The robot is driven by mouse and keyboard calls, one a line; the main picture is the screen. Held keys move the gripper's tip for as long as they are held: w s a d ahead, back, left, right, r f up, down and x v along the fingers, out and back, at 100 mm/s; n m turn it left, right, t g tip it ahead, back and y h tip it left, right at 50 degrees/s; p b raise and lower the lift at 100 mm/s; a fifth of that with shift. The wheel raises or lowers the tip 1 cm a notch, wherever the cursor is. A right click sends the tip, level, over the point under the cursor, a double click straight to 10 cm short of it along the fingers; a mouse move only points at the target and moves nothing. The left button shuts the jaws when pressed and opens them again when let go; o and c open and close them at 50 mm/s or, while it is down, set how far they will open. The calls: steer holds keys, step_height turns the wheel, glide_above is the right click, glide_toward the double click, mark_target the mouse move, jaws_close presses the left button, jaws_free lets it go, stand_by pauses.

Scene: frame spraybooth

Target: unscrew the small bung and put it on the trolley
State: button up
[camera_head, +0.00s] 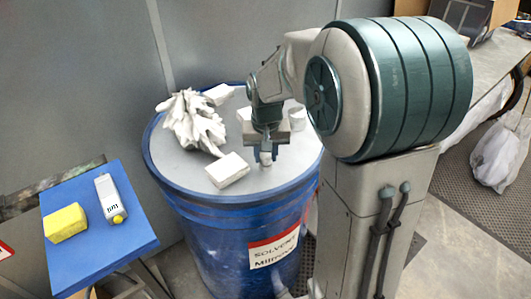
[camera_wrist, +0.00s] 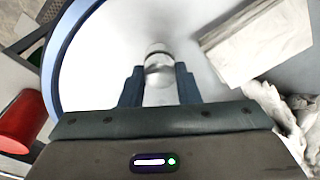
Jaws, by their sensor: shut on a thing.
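My gripper (camera_wrist: 158,88) is shut on the small bung (camera_wrist: 157,66), a pale metallic round piece between the two dark fingers in the wrist view. In the head view my gripper (camera_head: 266,150) points down over the pale top of a blue drum (camera_head: 235,240), and the bung (camera_head: 266,159) shows at its fingertips, close to the drum top. I cannot tell whether the bung is still seated or just clear of it. A blue-topped stand at the left, which looks like the trolley (camera_head: 85,262), is apart from the drum.
On the trolley lie a yellow sponge (camera_head: 65,222) and a grey device (camera_head: 110,198); its front part is bare. On the drum top are a crumpled white rag (camera_head: 192,122), a white block (camera_head: 227,170) and more pale blocks around my gripper. A red cylinder (camera_wrist: 20,122) shows in the wrist view.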

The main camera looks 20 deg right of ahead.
steer(key=shift+n+y, duration=0.3)
steer(key=shift+n, duration=2)
steer(key=o, duration=0.6)
steer(key=shift+o, duration=0.2)
